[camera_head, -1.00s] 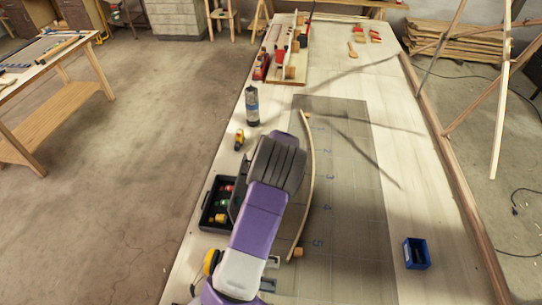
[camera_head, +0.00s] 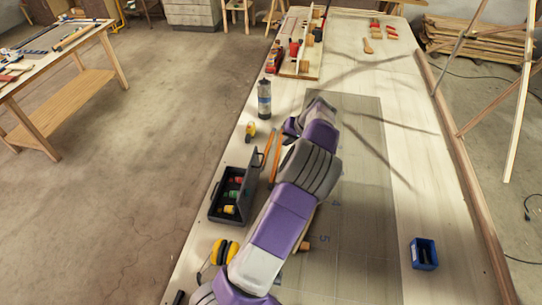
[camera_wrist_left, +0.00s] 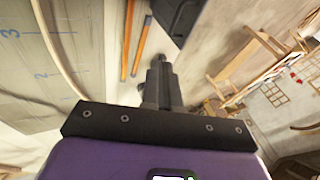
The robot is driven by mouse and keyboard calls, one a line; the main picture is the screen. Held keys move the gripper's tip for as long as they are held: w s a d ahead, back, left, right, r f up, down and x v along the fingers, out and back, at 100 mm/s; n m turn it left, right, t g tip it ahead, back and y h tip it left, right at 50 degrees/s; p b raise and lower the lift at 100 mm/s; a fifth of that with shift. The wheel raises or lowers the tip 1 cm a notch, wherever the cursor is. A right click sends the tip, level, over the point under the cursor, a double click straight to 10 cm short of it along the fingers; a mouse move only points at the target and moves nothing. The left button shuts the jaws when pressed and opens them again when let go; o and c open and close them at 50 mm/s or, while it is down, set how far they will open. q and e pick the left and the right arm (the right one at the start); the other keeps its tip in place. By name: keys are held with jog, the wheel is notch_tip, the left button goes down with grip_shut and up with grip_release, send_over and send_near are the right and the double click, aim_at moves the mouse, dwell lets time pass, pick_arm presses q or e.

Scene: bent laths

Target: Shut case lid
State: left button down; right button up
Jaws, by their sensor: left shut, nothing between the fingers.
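The black case (camera_head: 214,207) sits at the left edge of the workbench, holding red, green and yellow items. Its lid (camera_head: 252,184) stands open, raised along the case's right side. My left arm reaches over the bench to the right of the case, its hand beyond the case's far end. My left gripper (camera_wrist_left: 160,88) is shut and empty in the left wrist view. Part of the dark case (camera_wrist_left: 178,16) shows ahead of its fingertips, apart from them as far as I can tell. My fingertips are hard to make out in the head view. My right gripper is not in view.
Two orange sticks (camera_wrist_left: 128,42) lie beside the case. A curved lath (camera_wrist_left: 58,50) rests on the numbered mat (camera_head: 365,220), mostly hidden by my arm in the head view. A bottle (camera_head: 264,100), yellow tool (camera_head: 250,131) and blue bin (camera_head: 423,254) stand on the bench.

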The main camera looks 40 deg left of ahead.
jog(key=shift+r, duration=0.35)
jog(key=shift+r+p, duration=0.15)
jog(key=shift+p, duration=0.3)
pick_arm(q)
notch_tip(320, 180, down, 3)
jog(key=w+d+m+g, duration=0.1)
jog(key=w+d+g, duration=0.1)
jog(key=d+g, duration=0.1)
pick_arm(e)
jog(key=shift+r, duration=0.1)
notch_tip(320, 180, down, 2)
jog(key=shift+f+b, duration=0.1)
jog(key=shift+b, duration=0.9)
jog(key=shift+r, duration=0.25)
pick_arm(q)
jog(key=s+a+f, duration=0.4)
jog(key=a+f, duration=0.4)
jog(key=a, duration=0.1)
jog(key=shift+s+f+y+p, duration=0.2)
jog(key=shift+s+y+p, duration=0.1)
jog(key=shift+y, duration=0.1)
